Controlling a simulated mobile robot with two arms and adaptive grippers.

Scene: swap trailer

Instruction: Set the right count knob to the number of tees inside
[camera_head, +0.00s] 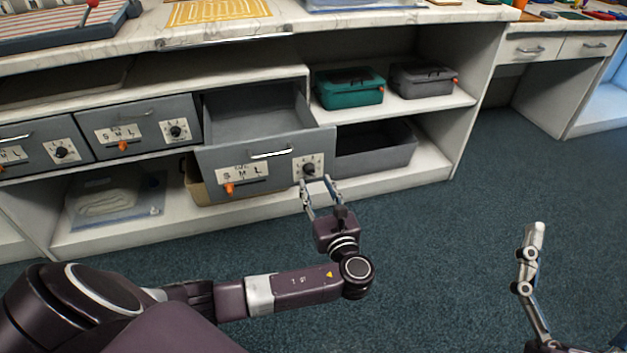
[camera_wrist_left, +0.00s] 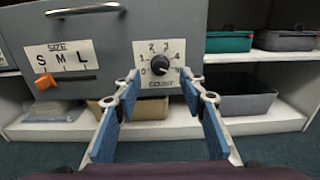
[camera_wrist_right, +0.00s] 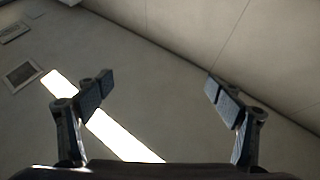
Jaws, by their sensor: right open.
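The right drawer (camera_head: 243,165) is pulled open. The visible part of its inside looks bare; its front panel hides the rest, and I see no tees. Its front has a dark count knob (camera_head: 309,169) on a white plate at the right. In the left wrist view, the knob (camera_wrist_left: 160,65) sits on a numbered dial marked COUNT; its exact setting is unclear. My left gripper (camera_head: 316,184) is open and empty, its fingers (camera_wrist_left: 160,90) spread just in front of and below the knob, apparently apart from it. My right gripper (camera_wrist_right: 160,90) is open and empty, away from the drawers.
An orange size slider (camera_wrist_left: 45,82) sits on the drawer front below the handle. Closed drawers (camera_head: 137,128) are at the left. A green case (camera_head: 348,88) and a grey case (camera_head: 422,79) stand on the right shelf, above a grey bin (camera_head: 375,158). The carpet is clear.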

